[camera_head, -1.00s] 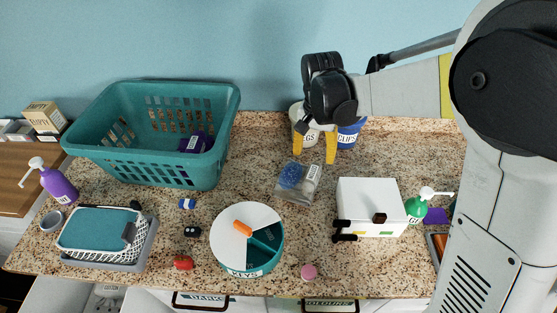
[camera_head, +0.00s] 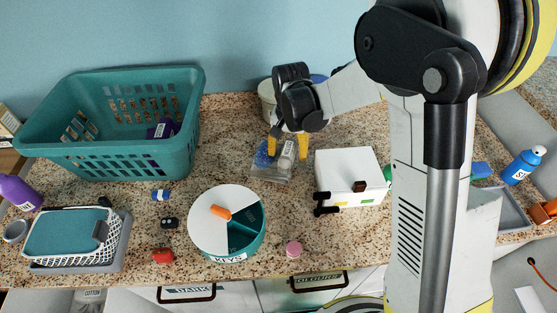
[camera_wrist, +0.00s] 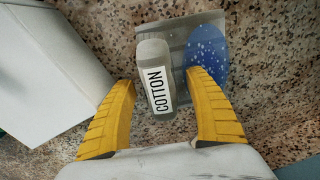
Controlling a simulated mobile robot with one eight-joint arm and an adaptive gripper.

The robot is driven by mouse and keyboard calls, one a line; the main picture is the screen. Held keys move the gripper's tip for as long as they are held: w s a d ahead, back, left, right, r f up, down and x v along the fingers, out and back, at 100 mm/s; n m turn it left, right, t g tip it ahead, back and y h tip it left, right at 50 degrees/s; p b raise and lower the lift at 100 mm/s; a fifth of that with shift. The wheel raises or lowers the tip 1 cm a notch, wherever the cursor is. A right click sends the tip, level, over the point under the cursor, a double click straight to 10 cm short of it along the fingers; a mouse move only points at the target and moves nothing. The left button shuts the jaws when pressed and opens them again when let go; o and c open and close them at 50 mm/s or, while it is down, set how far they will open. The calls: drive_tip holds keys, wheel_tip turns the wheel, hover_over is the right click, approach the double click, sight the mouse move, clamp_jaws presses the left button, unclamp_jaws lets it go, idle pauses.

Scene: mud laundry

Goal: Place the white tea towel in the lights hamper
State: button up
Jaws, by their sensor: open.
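I cannot make out a white tea towel in either view. No hamper with a lights label shows; drawer fronts below the counter read DARKS (camera_head: 187,290) and COLOURS (camera_head: 318,279). My gripper (camera_head: 288,152) is open, with its yellow fingers pointing down over the back middle of the counter. In the wrist view, my gripper (camera_wrist: 163,80) is empty. Beyond its fingertips lie a grey-white item labelled COTTON (camera_wrist: 155,85) and a blue speckled item (camera_wrist: 207,52), both on a clear packet or tray (camera_wrist: 178,33). The head view shows this packet (camera_head: 268,174) under the fingers.
A teal laundry basket (camera_head: 110,140) stands at the back left. A round sectioned KEYS container (camera_head: 228,243) and a white box (camera_head: 349,165) with black parts flank the packet. A teal-topped mesh basket (camera_head: 68,235) sits front left.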

sight(288, 148)
drive_tip(key=shift+r, duration=0.1)
clamp_jaws()
drive_tip(key=shift+r, duration=0.1)
wheel_tip(288, 148, up, 5)
drive_tip(key=shift+f+p, duration=0.2)
drive_tip(key=shift+p, duration=0.7)
drive_tip(key=d+r+p, duration=0.2)
drive_tip(key=d+r, duration=0.4)
drive_tip(key=d, duration=0.5)
drive_tip(key=shift+d, duration=0.35)
